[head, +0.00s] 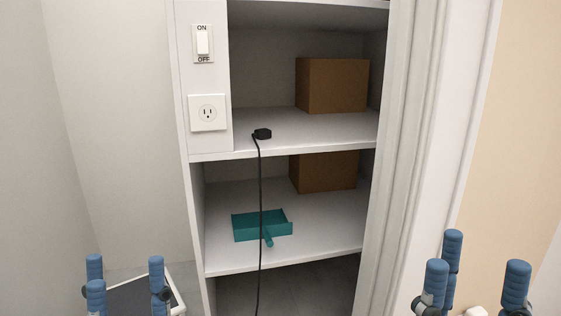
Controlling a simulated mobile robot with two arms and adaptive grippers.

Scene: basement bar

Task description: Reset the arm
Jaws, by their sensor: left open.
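My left gripper (126,280) is at the bottom left, with its blue fingers pointing up and spread apart. It is open and empty. My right gripper (479,276) is at the bottom right, also with its blue fingers spread and nothing between them. Both are in front of the shelf unit and touch nothing that I can see. The rest of both arms is outside the picture.
A white shelf unit (285,258) stands ahead. A black plug (262,134) lies on its upper shelf, its cord (260,190) hanging down. Brown boxes (332,85) sit on two shelves. A teal dustpan (250,233) is lower. A wall outlet (208,112) and switch (203,41) are left.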

